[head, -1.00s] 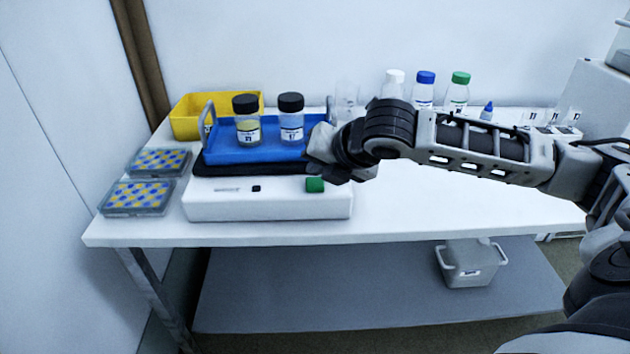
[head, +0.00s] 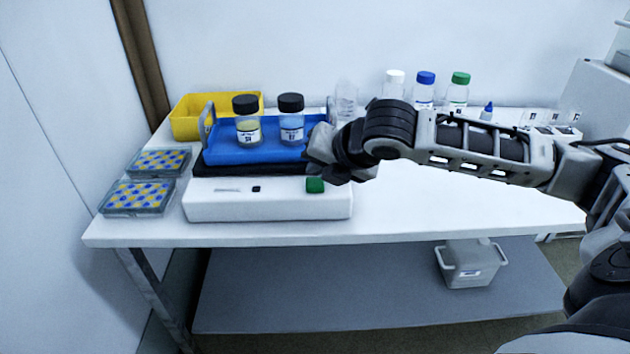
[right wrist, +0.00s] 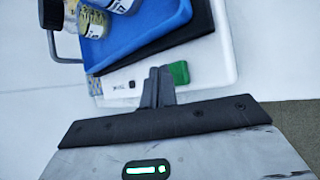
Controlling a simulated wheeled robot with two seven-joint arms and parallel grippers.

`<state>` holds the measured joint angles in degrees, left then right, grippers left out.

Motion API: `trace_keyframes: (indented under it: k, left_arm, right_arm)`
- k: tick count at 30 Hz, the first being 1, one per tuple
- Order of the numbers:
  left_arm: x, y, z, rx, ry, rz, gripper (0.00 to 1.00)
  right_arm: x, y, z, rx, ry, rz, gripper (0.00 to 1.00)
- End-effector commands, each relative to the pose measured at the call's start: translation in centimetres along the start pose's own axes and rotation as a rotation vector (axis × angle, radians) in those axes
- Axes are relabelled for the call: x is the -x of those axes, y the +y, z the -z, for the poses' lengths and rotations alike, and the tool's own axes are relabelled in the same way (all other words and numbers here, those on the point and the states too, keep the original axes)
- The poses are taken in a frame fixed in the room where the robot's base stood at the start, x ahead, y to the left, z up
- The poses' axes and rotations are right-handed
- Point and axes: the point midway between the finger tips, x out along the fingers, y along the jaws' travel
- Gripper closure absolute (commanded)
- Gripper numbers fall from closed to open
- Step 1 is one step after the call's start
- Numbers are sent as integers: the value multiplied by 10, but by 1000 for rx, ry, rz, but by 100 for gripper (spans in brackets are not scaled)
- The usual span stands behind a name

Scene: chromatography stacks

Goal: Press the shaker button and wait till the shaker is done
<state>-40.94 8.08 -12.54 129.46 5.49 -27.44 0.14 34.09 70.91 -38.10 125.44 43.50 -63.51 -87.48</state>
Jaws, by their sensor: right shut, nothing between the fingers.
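The white shaker (head: 268,205) stands on the table with a green button (head: 315,185) on its front right. A blue tray (head: 255,153) with upright handles sits on its black platform and holds two black-capped vials, a yellowish one (head: 247,130) and a bluish one (head: 291,128). My right gripper (head: 326,172) is shut and empty, just above and right of the green button. In the right wrist view its closed fingers (right wrist: 158,86) are close beside the green button (right wrist: 179,72); I cannot tell whether they touch it. My left gripper is not in view.
A yellow bin (head: 186,122) stands behind the shaker, and two vial racks (head: 138,197) lie left of it. Capped bottles (head: 425,88) stand at the back behind my right arm. The table (head: 440,215) is clear to the right of the shaker.

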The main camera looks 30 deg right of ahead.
Motion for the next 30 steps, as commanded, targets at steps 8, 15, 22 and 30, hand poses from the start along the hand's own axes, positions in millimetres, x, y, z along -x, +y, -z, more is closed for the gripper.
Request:
trace_keyframes:
  k: [8,15,22,30]
  left_arm:
    - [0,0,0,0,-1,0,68]
    - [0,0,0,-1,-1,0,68]
    - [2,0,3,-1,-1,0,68]
    - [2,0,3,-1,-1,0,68]
  right_arm:
    - [0,0,0,0,0,0,100]
    - [0,0,0,0,0,0,100]
    - [-4,-3,3,0,2,1,100]
    - [-6,-4,4,0,0,0,100]
